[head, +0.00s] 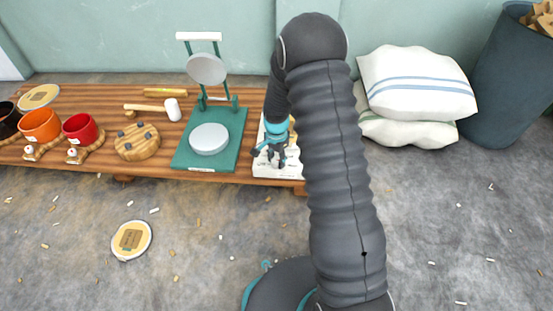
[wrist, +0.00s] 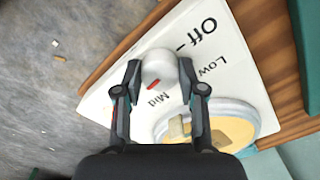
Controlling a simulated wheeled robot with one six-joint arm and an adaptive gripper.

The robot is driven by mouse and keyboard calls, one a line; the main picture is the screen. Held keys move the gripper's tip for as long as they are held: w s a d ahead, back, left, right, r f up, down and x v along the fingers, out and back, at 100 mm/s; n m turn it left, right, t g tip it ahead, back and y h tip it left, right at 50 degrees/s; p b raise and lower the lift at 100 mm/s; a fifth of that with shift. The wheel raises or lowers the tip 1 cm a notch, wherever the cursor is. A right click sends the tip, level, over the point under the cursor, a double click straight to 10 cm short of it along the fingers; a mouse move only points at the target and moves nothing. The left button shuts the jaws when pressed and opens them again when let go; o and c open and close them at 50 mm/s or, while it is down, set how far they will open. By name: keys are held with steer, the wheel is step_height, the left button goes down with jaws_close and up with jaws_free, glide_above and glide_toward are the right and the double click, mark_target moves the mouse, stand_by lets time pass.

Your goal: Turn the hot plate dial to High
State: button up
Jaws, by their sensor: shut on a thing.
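The white hot plate (head: 265,170) sits at the right end of the wooden bench, partly hidden by my arm. Its white panel (wrist: 215,50) shows the labels Off, Low and Mid in the wrist view; no High label is visible. The round white dial (wrist: 158,66) has a red mark (wrist: 153,85) on the side facing the Mid label, seemingly at or near Mid. My gripper (wrist: 158,75) is shut on the dial, one finger on each side. It also shows over the hot plate in the head view (head: 271,154).
A round pale-rimmed thing with a yellow middle (wrist: 238,130) lies beside the dial. A green press (head: 240,140) stands left of the hot plate. A mallet (head: 172,109), red pot (head: 80,129) and orange pot (head: 40,125) are farther left. Sacks (head: 415,85) lie right.

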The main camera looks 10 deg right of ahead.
mark_target(276, 160)
steer(key=shift+m, duration=0.5)
steer(key=shift+a, duration=0.1)
steer(key=o, duration=1.1)
steer(key=shift+o, duration=0.2)
steer(key=shift+r, duration=0.1)
steer(key=shift+r, duration=0.3)
step_height(276, 160, up, 11)
